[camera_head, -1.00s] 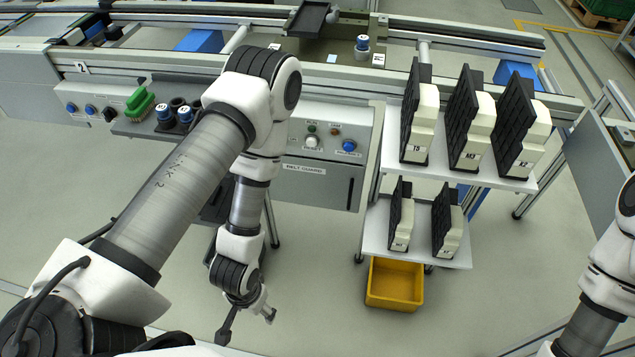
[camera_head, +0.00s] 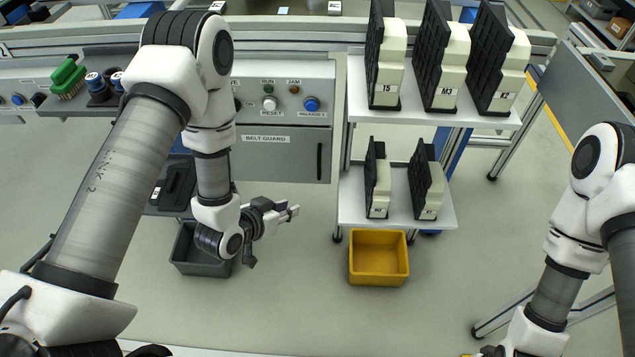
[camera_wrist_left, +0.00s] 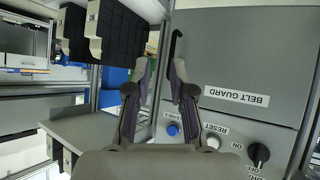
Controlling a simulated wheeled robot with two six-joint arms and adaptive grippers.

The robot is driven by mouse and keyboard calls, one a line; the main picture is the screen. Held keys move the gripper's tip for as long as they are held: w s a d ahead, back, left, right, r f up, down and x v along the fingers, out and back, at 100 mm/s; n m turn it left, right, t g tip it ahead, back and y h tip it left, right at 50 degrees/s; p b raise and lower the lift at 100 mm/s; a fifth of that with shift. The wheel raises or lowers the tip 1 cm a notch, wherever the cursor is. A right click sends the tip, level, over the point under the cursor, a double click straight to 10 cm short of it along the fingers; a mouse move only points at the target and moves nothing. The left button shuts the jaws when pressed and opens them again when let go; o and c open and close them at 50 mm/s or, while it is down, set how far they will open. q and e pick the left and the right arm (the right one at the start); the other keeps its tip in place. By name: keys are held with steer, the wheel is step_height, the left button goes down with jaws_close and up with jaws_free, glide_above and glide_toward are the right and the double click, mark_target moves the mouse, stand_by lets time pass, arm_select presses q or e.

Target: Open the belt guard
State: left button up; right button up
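The belt guard (camera_head: 270,158) is a grey panel with a label and a dark vertical handle (camera_head: 319,160) near its right edge; it looks closed, flush with the cabinet front. In the left wrist view the guard (camera_wrist_left: 250,60) appears turned upside down, its black handle (camera_wrist_left: 174,46) by the fingertips. My left gripper (camera_head: 290,212) is in front of and below the guard, left of the handle in the head view. In the left wrist view its fingers (camera_wrist_left: 160,70) are apart with nothing held; contact with the handle does not show. My right gripper is below the head view's lower edge.
Above the guard is a control panel with buttons (camera_head: 269,103). Right of it, a white shelf (camera_head: 425,118) holds several black-and-cream parts above a yellow bin (camera_head: 378,258). A grey bin (camera_head: 200,250) stands behind my left wrist.

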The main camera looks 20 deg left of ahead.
mark_target(318, 165)
arm_select(q)
steer(key=w+f+t+h+b, duration=0.1)
steer(key=w+t+b, duration=0.1)
steer(key=w+b, duration=0.4)
steer(key=w+d+f+m+t+b, duration=0.1)
steer(key=w+f+t+b, duration=0.1)
steer(key=w+b, duration=0.4)
steer(key=w+d+f+t+h+b, duration=0.1)
steer(key=w+b, duration=0.5)
steer(key=b, duration=0.7)
steer(key=shift+d+f+m+t+h+b, duration=0.1)
steer(key=shift+f+m+t+h+b, duration=0.2)
steer(key=shift+t, duration=0.5)
steer(key=shift+w+d+r, duration=0.15)
steer(key=shift+w+r, duration=0.05)
steer(key=shift+w, duration=0.25)
jaws_close()
arm_select(e)
step_height(318, 165, down, 29)
